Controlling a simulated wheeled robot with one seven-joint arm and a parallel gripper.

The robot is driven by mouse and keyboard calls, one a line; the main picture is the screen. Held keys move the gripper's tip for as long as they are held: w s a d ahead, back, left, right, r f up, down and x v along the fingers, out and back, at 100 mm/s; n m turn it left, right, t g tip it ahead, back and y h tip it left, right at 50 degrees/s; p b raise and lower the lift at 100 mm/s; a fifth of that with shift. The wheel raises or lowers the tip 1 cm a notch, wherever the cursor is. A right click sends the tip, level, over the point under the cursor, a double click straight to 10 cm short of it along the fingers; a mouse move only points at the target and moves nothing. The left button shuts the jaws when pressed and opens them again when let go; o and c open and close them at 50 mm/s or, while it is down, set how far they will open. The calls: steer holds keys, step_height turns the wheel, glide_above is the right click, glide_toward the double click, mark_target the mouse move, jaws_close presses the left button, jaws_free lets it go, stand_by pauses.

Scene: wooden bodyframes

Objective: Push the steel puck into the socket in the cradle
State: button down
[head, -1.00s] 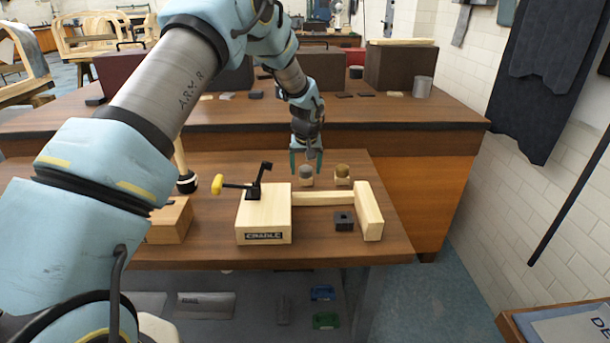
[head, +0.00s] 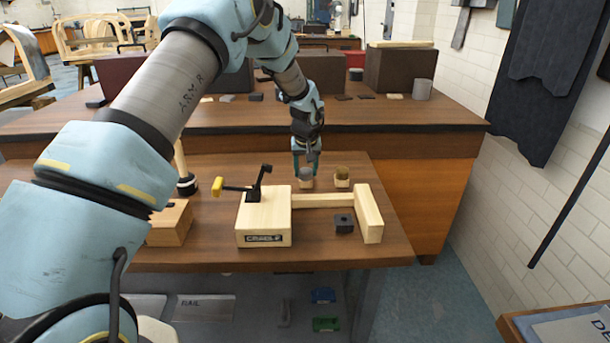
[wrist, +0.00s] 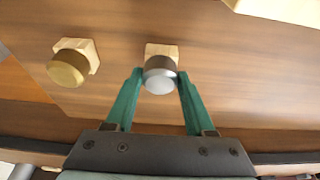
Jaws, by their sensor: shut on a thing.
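The steel puck (head: 306,173) is a grey cylinder on a small wooden stand at the back of the workbench. My gripper (head: 306,167) reaches down over it, shut on its sides; in the wrist view the two green fingers flank the steel puck (wrist: 160,80), which still appears at its stand (wrist: 161,50). The cradle (head: 264,215) is a pale wooden block with a label, joined by a rail (head: 322,200) to an end block (head: 369,213). A dark square block with a hole (head: 344,222) sits between them, in front of the rail. I cannot tell which part is the socket.
A brass puck (head: 342,173) on its own stand is just right of the steel one, and shows left in the wrist view (wrist: 68,69). A wooden block (head: 170,222) and mallet stand left.

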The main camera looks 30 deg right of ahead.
mark_target(306, 168)
steer(key=shift+r+p, duration=0.3)
steer(key=shift+r, duration=0.45)
stand_by(0.5)
steer(key=shift+r+p, duration=0.55)
steer(key=shift+r, duration=0.9)
